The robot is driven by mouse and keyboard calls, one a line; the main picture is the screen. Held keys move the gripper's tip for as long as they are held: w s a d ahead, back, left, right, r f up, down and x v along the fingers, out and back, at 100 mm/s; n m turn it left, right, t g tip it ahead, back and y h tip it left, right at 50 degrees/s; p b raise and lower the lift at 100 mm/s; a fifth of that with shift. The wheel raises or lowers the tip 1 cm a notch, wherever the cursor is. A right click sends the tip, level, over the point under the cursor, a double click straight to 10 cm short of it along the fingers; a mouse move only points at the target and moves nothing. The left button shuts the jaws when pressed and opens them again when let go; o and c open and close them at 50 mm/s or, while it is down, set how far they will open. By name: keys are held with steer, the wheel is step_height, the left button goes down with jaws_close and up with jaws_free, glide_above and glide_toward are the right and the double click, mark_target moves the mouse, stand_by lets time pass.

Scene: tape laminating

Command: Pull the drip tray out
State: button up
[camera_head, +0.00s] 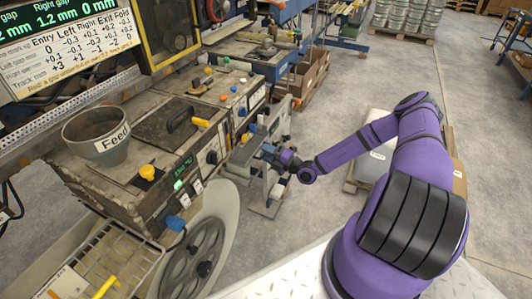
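My purple arm reaches left from the lower right to the front of the laminating machine. My gripper (267,153) is small in view, at a grey metal part on the machine's right side. Whether it touches that part, and whether its fingers are open or shut, cannot be made out. A grey, flat, tray-like piece (238,172) juts from the machine front just left of and below my gripper; it may be the drip tray, but I cannot be sure. Its inner end is hidden by the machine.
The worn machine body (110,190) carries a grey "Feed" cup (97,135), coloured knobs and a yellow handle (200,122). A spoked wheel (192,260) is at the lower front. A pale stack (376,155) stands behind my arm. Concrete floor (330,110) is open beyond the gripper.

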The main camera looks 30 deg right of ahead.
steer(key=shift+w, duration=0.1)
jaws_close()
steer(key=r+v, duration=0.3)
steer(key=v, duration=1.3)
steer(key=shift+s+d, duration=0.25)
steer(key=shift+s, duration=0.2)
steer(key=shift+f, duration=0.1)
jaws_free()
steer(key=v, duration=1)
steer(key=shift+s+d, duration=0.2)
steer(key=shift+s, duration=0.1)
